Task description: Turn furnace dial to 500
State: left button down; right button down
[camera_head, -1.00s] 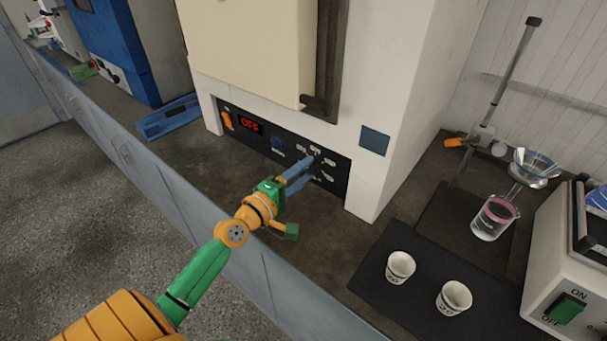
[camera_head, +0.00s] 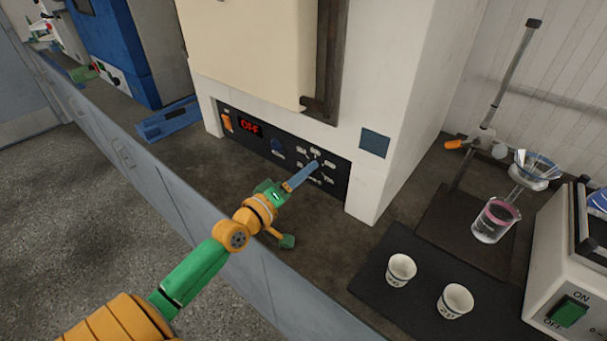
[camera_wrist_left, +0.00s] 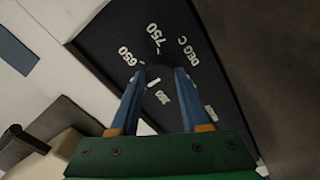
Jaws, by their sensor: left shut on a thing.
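The furnace dial (camera_wrist_left: 157,74) is a dark knob on the black control panel (camera_head: 228,106), with white marks around it; 650 and 750 are legible in the left wrist view, and another mark by the fingers is hard to read. My left gripper (camera_head: 314,167) reaches the panel from the front. Its two blue fingers (camera_wrist_left: 160,76) are shut on the dial, one on each side, hiding much of it and its pointer. The red display (camera_head: 250,128) reads OFF. My right gripper is not in view.
An orange switch (camera_head: 227,122) and a blue knob (camera_head: 277,144) sit left on the panel. Two white cups (camera_head: 401,269) (camera_head: 455,300) stand on a dark mat to the right. A beaker (camera_head: 494,220) stands under a funnel (camera_head: 536,166). The counter before the furnace is clear.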

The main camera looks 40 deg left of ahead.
pick_arm(q)
jog(key=shift+r, duration=0.2)
jog(key=c, duration=0.7)
grip_release()
jog(key=o, duration=0.3)
jog(key=shift+w+f, duration=0.1)
jog(key=shift+f, duration=0.05)
jog(key=s, duration=0.7)
jog(key=shift+a+b, duration=0.3)
jog(key=shift+b, duration=0.1)
jog(key=shift+s, duration=0.1)
